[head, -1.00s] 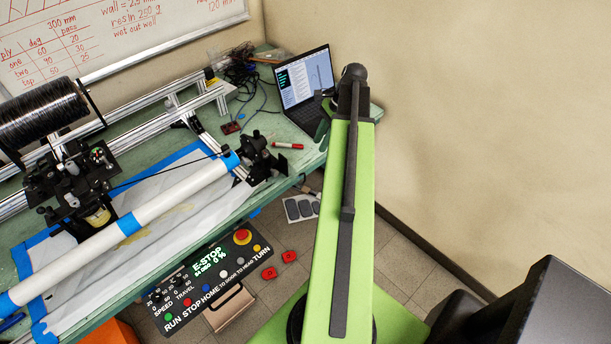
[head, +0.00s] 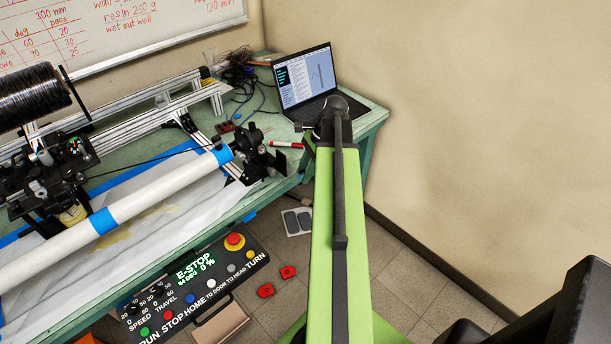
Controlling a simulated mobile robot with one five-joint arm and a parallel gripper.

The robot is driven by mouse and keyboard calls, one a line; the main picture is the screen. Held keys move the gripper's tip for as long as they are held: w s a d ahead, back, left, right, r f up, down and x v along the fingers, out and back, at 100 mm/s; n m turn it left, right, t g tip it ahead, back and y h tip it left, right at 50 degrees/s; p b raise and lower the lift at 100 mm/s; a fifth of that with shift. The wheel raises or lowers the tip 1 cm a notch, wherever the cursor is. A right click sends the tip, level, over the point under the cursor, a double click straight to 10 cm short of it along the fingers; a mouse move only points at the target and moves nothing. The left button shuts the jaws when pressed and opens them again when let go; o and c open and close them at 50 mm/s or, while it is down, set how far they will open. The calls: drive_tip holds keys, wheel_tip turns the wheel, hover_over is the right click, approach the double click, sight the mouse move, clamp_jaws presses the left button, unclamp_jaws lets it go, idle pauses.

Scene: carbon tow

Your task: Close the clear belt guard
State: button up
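I cannot make out a clear belt guard in the head view. The winding machine stands on the bench at left, with a white tube (head: 150,205) banded in blue tape and a black end support (head: 257,155) at the tube's right end. My gripper (head: 309,140) is at the far end of my green arm, close to the laptop in the picture. It is mostly hidden behind the arm's end, and its fingers cannot be read as open or shut.
A control panel (head: 195,290) showing E-STOP and 0 % is at the bench front. Two red items (head: 288,271) lie beside it. Bare wall is right.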

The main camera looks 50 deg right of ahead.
drive_tip(key=shift+c, duration=0.4)
clamp_jaws()
idle(0.9)
